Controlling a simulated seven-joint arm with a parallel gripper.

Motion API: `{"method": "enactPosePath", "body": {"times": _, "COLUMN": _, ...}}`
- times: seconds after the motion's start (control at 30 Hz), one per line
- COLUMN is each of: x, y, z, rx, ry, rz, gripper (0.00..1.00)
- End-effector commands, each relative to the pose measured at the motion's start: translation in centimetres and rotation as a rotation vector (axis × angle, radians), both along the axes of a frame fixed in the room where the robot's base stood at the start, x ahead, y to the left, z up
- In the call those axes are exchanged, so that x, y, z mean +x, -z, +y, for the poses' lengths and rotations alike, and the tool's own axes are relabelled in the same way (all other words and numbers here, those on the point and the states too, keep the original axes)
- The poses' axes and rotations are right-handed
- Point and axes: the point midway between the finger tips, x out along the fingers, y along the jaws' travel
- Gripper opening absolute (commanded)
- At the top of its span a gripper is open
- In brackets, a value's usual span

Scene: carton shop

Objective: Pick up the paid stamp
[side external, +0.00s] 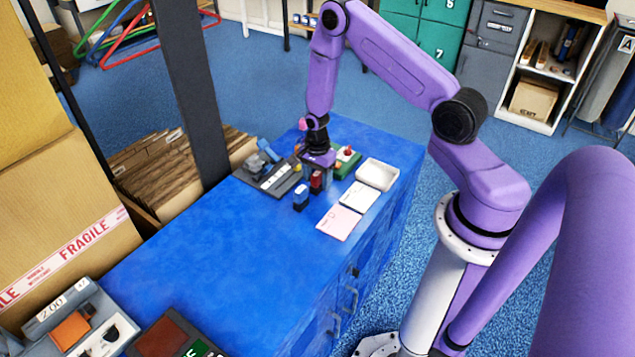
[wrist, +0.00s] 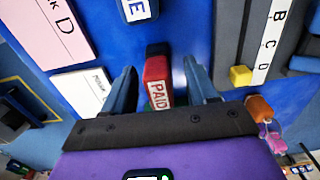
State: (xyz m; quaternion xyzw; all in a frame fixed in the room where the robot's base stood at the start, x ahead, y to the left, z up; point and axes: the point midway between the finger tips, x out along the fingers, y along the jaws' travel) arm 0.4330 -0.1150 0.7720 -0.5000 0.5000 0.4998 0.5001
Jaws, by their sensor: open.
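The paid stamp (wrist: 157,82) is a red block with a white label reading PAID. In the wrist view it stands between the two open fingers of my gripper (wrist: 163,88), with a visible gap on each side. In the side external view the red stamp (side external: 316,180) shows just below my gripper (side external: 317,182), over the blue cabinet top. The fingers point down around the stamp, and its lower part is partly hidden.
A blue stamp (side external: 301,196) stands close beside the red one. A grey lettered tray (side external: 265,183) lies to the left, and a green pad (side external: 346,163) behind. A white tray (side external: 377,173), a white card (side external: 355,199) and a pink card (side external: 338,222) lie right.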

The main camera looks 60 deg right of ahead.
Motion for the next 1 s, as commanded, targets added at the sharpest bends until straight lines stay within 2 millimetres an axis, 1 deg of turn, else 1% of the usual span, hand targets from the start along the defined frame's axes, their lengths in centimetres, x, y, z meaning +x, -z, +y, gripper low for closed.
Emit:
{"method": "enactPosePath", "body": {"times": 0.03, "x": -0.1, "y": 0.6, "z": 0.0, "rx": 0.0, "ry": 0.0, "rz": 0.002, "gripper": 0.57}}
{"method": "enactPosePath", "body": {"times": 0.17, "x": -0.1, "y": 1.5, "z": 0.0, "rx": 0.0, "ry": 0.0, "rz": 0.002, "gripper": 0.57}}
{"method": "enactPosePath", "body": {"times": 0.43, "x": 0.0, "y": 1.6, "z": 0.0, "rx": 0.0, "ry": 0.0, "rz": 0.0, "gripper": 0.57}}
{"method": "enactPosePath", "body": {"times": 0.47, "x": 0.0, "y": 1.6, "z": 0.0, "rx": 0.0, "ry": 0.0, "rz": 0.0, "gripper": 0.54}}
{"method": "enactPosePath", "body": {"times": 0.5, "x": 0.0, "y": 1.6, "z": 0.0, "rx": 0.0, "ry": 0.0, "rz": 0.0, "gripper": 0.41}}
{"method": "enactPosePath", "body": {"times": 0.57, "x": 0.0, "y": 1.6, "z": 0.0, "rx": 0.0, "ry": 0.0, "rz": 0.0, "gripper": 0.22}}
{"method": "enactPosePath", "body": {"times": 0.6, "x": 0.0, "y": 1.6, "z": 0.0, "rx": 0.0, "ry": 0.0, "rz": 0.0, "gripper": 0.09}}
{"method": "enactPosePath", "body": {"times": 0.63, "x": 0.0, "y": 1.6, "z": 0.0, "rx": 0.0, "ry": 0.0, "rz": 0.0, "gripper": 0.0}}
{"method": "enactPosePath", "body": {"times": 1.0, "x": 0.0, "y": 1.4, "z": 0.0, "rx": 0.0, "ry": 0.0, "rz": 0.0, "gripper": 0.0}}
